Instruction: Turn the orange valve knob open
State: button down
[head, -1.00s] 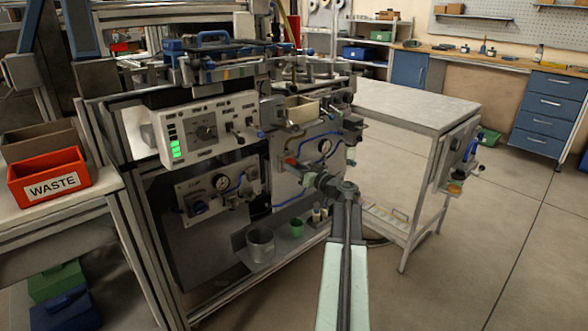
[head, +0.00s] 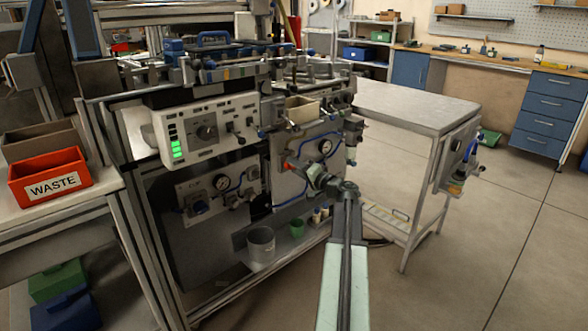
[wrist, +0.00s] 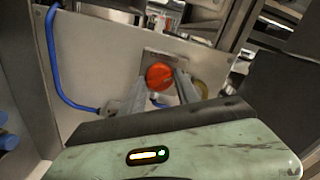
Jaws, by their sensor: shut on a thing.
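The orange valve knob (wrist: 160,76) is a round disc on a grey panel (wrist: 95,50), at the upper middle of the wrist view. My gripper (wrist: 160,88) has one finger on each side of the knob and is shut on it. In the head view, my gripper (head: 300,171) reaches the machine's right front panel (head: 305,190), below a pressure gauge. A small orange-red patch of the knob (head: 287,166) shows at the gripper's tip there. The fingers hide part of the knob's lower sides.
A blue hose (wrist: 58,70) curves along the panel left of the knob. A pressure gauge (head: 325,147) sits just above my gripper. A metal table (head: 410,102) stands to the right. A grey cup (head: 261,247) and a green cup (head: 297,228) stand on a low shelf.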

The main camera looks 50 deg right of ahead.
jog(key=shift+d+m, duration=0.1)
jog(key=shift+m, duration=3.7)
jog(key=c, duration=0.9)
grip_release()
